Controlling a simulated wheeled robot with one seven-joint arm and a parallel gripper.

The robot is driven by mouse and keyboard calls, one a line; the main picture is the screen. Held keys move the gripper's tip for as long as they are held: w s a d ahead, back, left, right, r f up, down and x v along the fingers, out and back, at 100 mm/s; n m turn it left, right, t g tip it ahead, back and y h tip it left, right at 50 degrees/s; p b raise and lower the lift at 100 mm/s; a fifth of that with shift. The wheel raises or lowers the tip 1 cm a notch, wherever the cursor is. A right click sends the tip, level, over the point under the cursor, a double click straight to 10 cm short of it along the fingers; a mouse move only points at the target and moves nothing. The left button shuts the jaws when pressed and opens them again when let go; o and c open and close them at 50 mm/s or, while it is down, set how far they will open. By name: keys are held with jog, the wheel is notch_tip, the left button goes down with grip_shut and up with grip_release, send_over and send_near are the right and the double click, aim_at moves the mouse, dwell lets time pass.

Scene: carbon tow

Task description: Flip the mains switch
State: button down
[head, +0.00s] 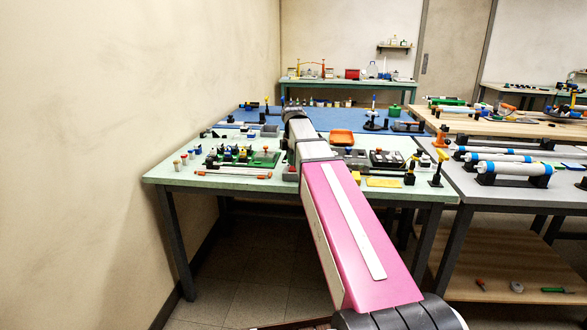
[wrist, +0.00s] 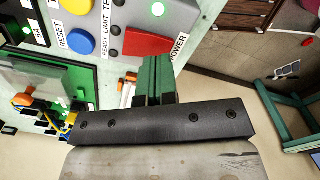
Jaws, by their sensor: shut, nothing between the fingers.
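A light panel (wrist: 188,14) in the wrist view carries a red switch-like part (wrist: 143,40) beside the word POWER. I take this for the mains switch; its on or off position cannot be told. My gripper (wrist: 154,62) has its green fingers shut and empty, with their tips at the lower edge of the red part in the picture. Whether they touch it is unclear.
A blue RESET button (wrist: 82,41) and a yellow button (wrist: 77,6) sit left of the red part. A green-framed device with orange and yellow parts (wrist: 23,99) is at lower left. An orange tray (head: 342,137) and white rollers (head: 515,168) stand right of my arm.

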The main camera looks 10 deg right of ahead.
aim_at(293, 169)
jog(key=shift+r, duration=2.65)
